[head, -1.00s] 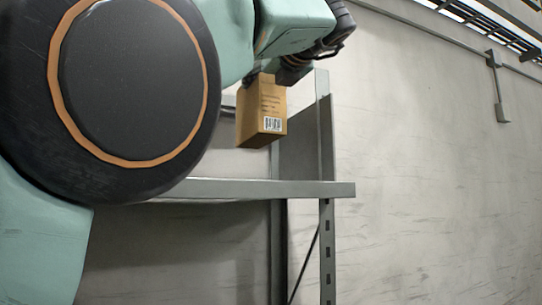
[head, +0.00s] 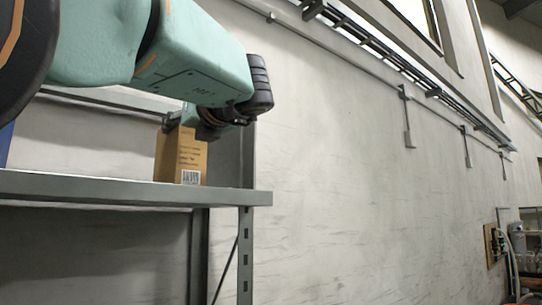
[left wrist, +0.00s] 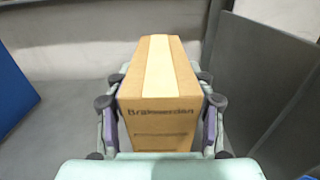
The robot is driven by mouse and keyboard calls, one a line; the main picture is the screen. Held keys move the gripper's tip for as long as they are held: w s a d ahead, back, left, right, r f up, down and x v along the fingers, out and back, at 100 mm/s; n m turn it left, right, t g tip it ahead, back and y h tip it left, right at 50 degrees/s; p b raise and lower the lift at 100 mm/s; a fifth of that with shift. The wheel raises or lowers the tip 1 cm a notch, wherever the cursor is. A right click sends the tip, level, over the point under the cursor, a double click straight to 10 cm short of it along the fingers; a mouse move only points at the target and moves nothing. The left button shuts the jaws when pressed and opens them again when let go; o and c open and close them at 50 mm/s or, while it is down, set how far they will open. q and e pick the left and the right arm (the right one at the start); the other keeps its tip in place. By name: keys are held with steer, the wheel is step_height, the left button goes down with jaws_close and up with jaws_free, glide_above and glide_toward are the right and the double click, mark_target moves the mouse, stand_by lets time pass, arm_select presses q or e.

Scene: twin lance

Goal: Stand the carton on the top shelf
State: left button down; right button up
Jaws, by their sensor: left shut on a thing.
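The carton (head: 180,158) is a brown cardboard box with a barcode label, upright at the top shelf (head: 120,188). Its lower edge meets the line of the shelf's front edge in the head view, so I cannot tell whether it rests on the board or hangs just above. My left gripper (head: 188,130) reaches it from above and is shut on it. In the left wrist view a finger of the gripper (left wrist: 161,112) lies on each side of the carton (left wrist: 160,75), which has a pale tape strip. My right gripper is out of view.
A blue object (left wrist: 22,95) stands on the shelf left of the carton, with a gap between. A grey upright post (head: 245,255) and side panel (left wrist: 265,80) bound the shelf on the right. A pale wall (head: 340,180) lies behind.

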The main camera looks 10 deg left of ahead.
arm_select(q)
steer(key=shift+s, duration=0.2)
steer(key=c, duration=0.9)
jaws_free()
steer(key=shift+c, duration=0.2)
steer(key=o, duration=0.5)
steer(key=shift+w+a+f, duration=0.1)
steer(key=shift+w+f, duration=0.15)
steer(key=shift+w, duration=0.3)
steer(key=shift+c, duration=0.2)
steer(key=shift+s+r, duration=0.15)
steer(key=shift+s, duration=0.3)
